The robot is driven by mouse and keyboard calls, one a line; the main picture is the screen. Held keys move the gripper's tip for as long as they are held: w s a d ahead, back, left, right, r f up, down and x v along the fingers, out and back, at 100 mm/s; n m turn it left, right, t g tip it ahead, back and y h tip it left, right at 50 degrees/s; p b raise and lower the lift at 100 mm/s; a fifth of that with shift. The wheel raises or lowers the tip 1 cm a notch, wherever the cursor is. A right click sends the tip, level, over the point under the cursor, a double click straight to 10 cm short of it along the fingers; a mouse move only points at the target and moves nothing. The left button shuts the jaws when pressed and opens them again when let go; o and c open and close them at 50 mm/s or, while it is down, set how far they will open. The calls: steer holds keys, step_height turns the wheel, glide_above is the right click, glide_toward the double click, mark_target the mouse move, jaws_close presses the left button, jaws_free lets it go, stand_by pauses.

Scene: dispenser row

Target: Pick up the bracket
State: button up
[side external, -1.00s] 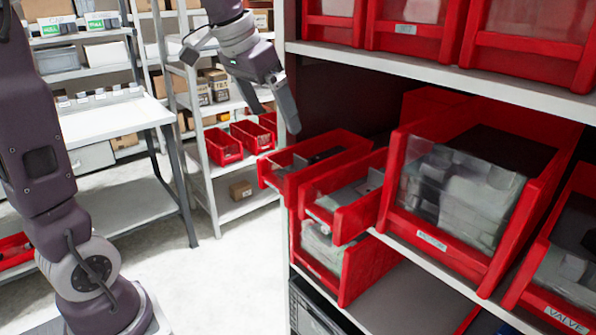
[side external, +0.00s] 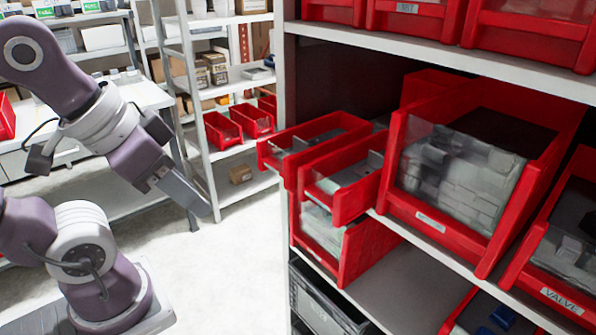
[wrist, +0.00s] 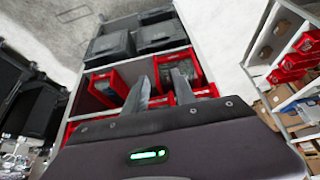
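No part can be picked out for certain as the bracket; grey parts lie in several red bins. Two narrow bins jut from the shelf in the side view: a rear one (side external: 268,156) and a front one (side external: 352,207), each with grey pieces inside. My gripper (side external: 196,200) is left of these bins, apart from them, over the floor, and tilted down to the right. In the wrist view my gripper (wrist: 165,88) shows two separated fingers with nothing seen held between them. Red bins show beyond the fingertips.
A large clear-fronted bin (side external: 455,185) of pale grey blocks stands right of the narrow bins, with a VALVE bin (side external: 560,265) farther right. An upper shelf (side external: 440,62) overhangs them. A storage rack (side external: 205,160) stands behind. Floor between my arm and the shelf is free.

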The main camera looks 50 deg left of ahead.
steer(key=shift+c, duration=0.5)
steer(key=m+y, duration=1.1)
steer(key=m, duration=1.2)
glide_toward(300, 144)
steer(key=w+a, duration=0.1)
steer(key=shift+g, duration=0.5)
steer(key=x, duration=0.6)
steer(key=shift+w+a+f, duration=0.1)
steer(key=shift+w, duration=0.15)
steer(key=shift+f, duration=0.1)
steer(key=shift+s+f, duration=0.1)
jaws_close()
